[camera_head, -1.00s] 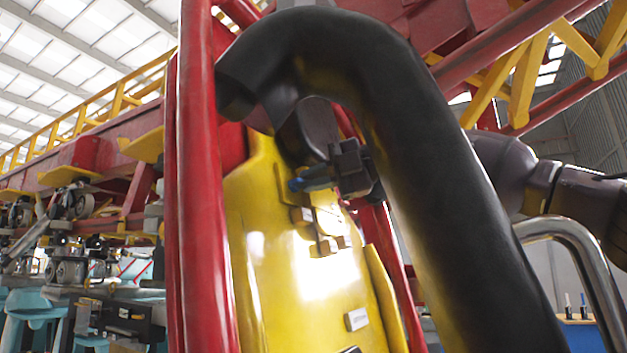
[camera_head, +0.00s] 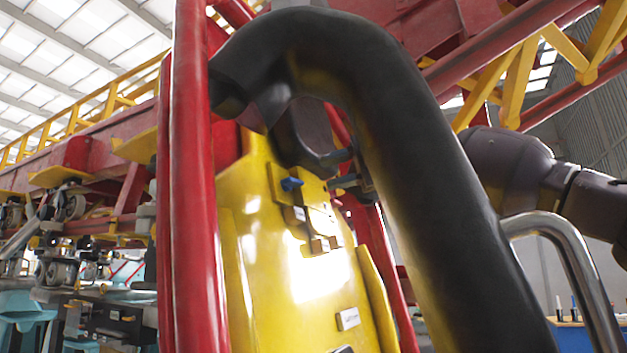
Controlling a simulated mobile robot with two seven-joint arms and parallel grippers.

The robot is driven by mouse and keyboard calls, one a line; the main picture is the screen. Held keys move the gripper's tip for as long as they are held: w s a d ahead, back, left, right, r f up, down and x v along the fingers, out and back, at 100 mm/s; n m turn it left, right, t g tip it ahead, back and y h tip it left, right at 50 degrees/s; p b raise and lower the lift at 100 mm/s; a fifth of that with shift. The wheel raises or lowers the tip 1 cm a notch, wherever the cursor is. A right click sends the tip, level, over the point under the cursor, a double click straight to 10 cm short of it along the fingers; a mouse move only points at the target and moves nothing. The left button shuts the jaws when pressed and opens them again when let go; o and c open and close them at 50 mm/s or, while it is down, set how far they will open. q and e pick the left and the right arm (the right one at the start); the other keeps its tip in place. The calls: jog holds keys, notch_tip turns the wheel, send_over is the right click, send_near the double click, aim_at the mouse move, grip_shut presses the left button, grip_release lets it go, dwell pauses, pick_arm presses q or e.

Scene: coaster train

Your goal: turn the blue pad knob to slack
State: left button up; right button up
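The small blue pad knob (camera_head: 291,184) sits on a yellow plate at the upper part of the yellow seat back (camera_head: 262,225). It shows clear, below the curved end of the black padded restraint. My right gripper (camera_head: 341,170) is to the right of the knob and apart from it. Its fingertips show apart with nothing between them, so it looks open. The rest of this gripper is mostly hidden behind the black restraint (camera_head: 420,170). My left gripper is not in view.
A red post (camera_head: 190,200) rises left of the seat. A bent metal tube (camera_head: 565,245) stands at the lower right. Small blocks (camera_head: 318,228) and a white label (camera_head: 348,319) are on the seat back below the knob. Free space around the knob is narrow.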

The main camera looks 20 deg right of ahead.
jog(key=shift+v, duration=2.75)
jog(key=shift+a, duration=0.1)
